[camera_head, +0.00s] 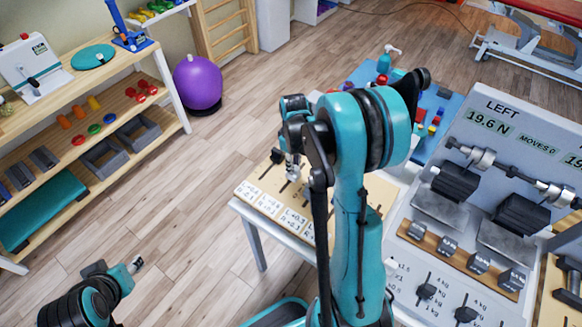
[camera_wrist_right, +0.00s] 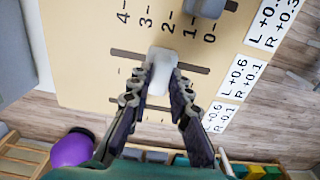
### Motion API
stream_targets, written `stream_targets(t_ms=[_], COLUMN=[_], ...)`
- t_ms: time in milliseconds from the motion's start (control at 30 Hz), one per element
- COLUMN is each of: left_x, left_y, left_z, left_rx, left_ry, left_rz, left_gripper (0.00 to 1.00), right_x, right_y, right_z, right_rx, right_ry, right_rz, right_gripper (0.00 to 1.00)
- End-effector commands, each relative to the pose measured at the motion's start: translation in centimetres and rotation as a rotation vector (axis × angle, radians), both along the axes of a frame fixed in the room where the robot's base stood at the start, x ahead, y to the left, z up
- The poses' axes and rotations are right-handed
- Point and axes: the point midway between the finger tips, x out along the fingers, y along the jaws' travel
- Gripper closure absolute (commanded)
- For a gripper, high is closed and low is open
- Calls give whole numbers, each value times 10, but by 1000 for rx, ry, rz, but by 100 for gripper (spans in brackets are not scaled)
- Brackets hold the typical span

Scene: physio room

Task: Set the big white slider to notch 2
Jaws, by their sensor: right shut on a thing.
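The big white slider (camera_wrist_right: 161,62) is a pale block in a dark slot on a beige board (camera_wrist_right: 85,60). In the wrist view it sits about level with the printed 2. My right gripper (camera_wrist_right: 163,80) is shut on it, one finger on each side. In the head view the right gripper (camera_head: 291,168) points down at the board (camera_head: 262,197) on a white table, with a bit of the white slider (camera_head: 292,174) below it. My arm hides part of the board. My left gripper (camera_head: 135,265) hangs low at the left, away from the board; its jaws are too small to read.
A dark grey slider knob (camera_wrist_right: 207,6) is on the neighbouring slot, close to my right fingers. Label cards (camera_head: 295,207) lie along the board's front. A panel with weights (camera_head: 490,120) stands to the right. Shelves (camera_head: 75,150) and a purple ball (camera_head: 197,82) are at the left.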

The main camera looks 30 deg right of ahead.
Motion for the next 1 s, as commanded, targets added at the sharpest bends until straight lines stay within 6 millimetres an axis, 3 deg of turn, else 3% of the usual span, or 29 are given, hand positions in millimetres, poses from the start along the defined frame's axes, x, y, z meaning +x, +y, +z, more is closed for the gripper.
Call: stream_targets(t_ms=[33, 67, 133, 433, 567, 1000], left_x=[0, 0, 0, 0, 0, 0], left_y=[0, 0, 0, 0, 0, 0], left_z=[0, 0, 0, 0, 0, 0], left_rx=[0, 0, 0, 0, 0, 0], left_ry=[0, 0, 0, 0, 0, 0], left_rz=[0, 0, 0, 0, 0, 0], left_gripper=[60, 60, 60, 60, 60, 60], right_x=[0, 0, 0, 0, 0, 0], right_y=[0, 0, 0, 1, 1, 1], right_z=[0, 0, 0, 1, 10, 98], right_rx=[0, 0, 0, 0, 0, 0], right_ry=[-1, -1, -1, 0, 0, 0], right_rz=[1, 1, 1, 0, 0, 0], right_gripper=[100, 79, 61, 60, 60, 60])
